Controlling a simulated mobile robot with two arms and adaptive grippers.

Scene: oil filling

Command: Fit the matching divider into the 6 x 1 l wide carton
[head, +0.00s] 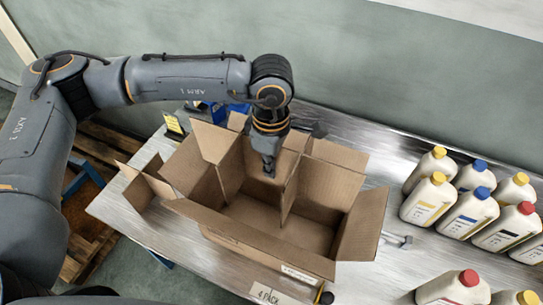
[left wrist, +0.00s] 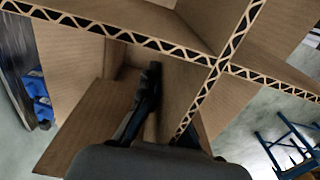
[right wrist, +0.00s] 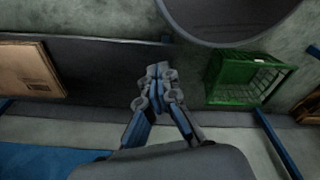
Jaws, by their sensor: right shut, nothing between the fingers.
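The wide carton (head: 265,252) stands open on the metal table in the head view, its flaps spread. The brown cardboard divider (head: 293,187) is within the carton's outline in its back part, its crossing walls roughly upright; I cannot tell how deep it sits. Its corrugated edges (left wrist: 222,66) cross in the left wrist view. My left gripper (head: 268,168) points down and is shut on a divider wall, one finger (left wrist: 150,85) on the near side and the other mostly hidden behind it. My right gripper (right wrist: 160,78) is shut and empty, away from the carton.
Several oil bottles (head: 468,212) stand on the table at the right. Another small cardboard piece (head: 143,190) stands left of the carton. A "4 PACK" label (head: 272,296) is at the front edge. A green crate (right wrist: 240,78) shows in the right wrist view.

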